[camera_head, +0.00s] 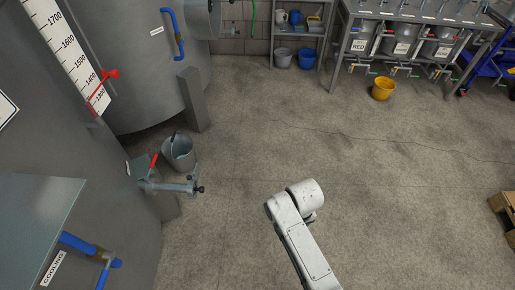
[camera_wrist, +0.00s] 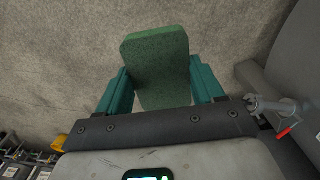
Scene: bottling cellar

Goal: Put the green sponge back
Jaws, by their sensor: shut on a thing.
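The green sponge (camera_wrist: 155,50) shows in the wrist view as a flat green block. My gripper (camera_wrist: 160,88) is shut on it, with one teal finger on each side, and holds it above the bare concrete floor. In the head view my white arm is at the bottom centre, and neither the gripper nor the sponge can be seen there. No labelled place for the sponge can be made out.
A grey bucket (camera_head: 179,152) stands by the large steel tank (camera_head: 125,70) at left, near a valve (camera_head: 172,185). A shelf (camera_head: 300,32) with buckets is at the back. A yellow bucket (camera_head: 383,88) is near the filling bench (camera_head: 410,15). The middle floor is clear.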

